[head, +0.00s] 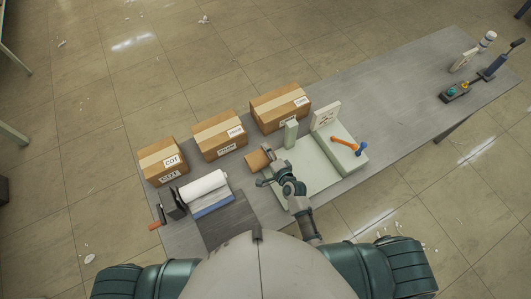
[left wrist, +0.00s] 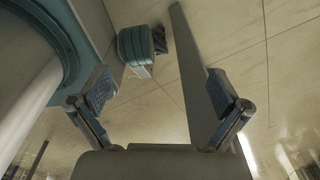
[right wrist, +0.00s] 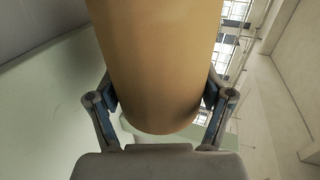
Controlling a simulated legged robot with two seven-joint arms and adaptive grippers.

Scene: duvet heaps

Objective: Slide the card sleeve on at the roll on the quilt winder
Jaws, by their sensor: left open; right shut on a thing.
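The card sleeve (head: 256,160) is a short brown tube. My right gripper (head: 268,166) is shut on it, above the pale green tray's left side. In the right wrist view the sleeve (right wrist: 155,65) fills the space between the fingers (right wrist: 160,105). The quilt winder (head: 174,204) stands at the table's left end, with an orange-handled crank. A white roll (head: 203,186) with a blue band along its near side lies at the winder, left of the sleeve and apart from it. My left gripper (left wrist: 160,88) is open and empty in its wrist view, and does not show in the head view.
Taped cartons (head: 163,161) line the table's far edge behind the roll. The pale green tray (head: 310,178) carries an upright block, a sign plate and an orange-and-blue tool (head: 349,146). A dark mat (head: 230,220) lies before the roll. The table's middle right (head: 400,125) is clear.

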